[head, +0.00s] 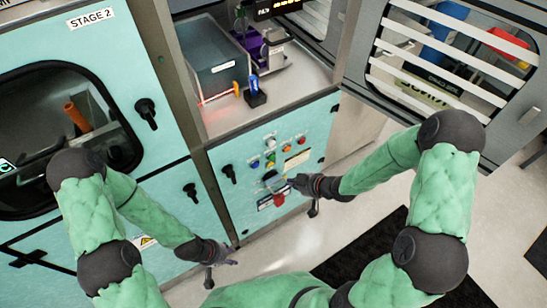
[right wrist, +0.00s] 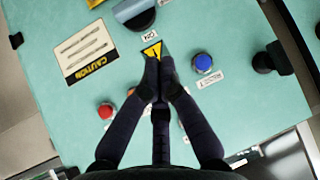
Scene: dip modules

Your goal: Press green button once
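The button panel is on the teal cabinet front (head: 310,125), below the worktop in the head view. A small green button (head: 270,163) shows there beside a blue button (head: 255,164), which also shows in the right wrist view (right wrist: 203,63). My right gripper (head: 272,181) is in front of the panel, just below these buttons in the picture. In the right wrist view its fingertips (right wrist: 160,64) meet with nothing between them, over a yellow warning label. The green button is not visible there and may be hidden by the fingers. My left gripper (head: 232,258) hangs low at the cabinet's left, its fingers spread and empty.
A red button (right wrist: 106,111) is left of the fingers in the right wrist view. Black knobs (head: 228,173) protrude from the cabinet front. A slatted door (head: 450,60) stands at the upper right. The floor (head: 300,237) below the panel is clear.

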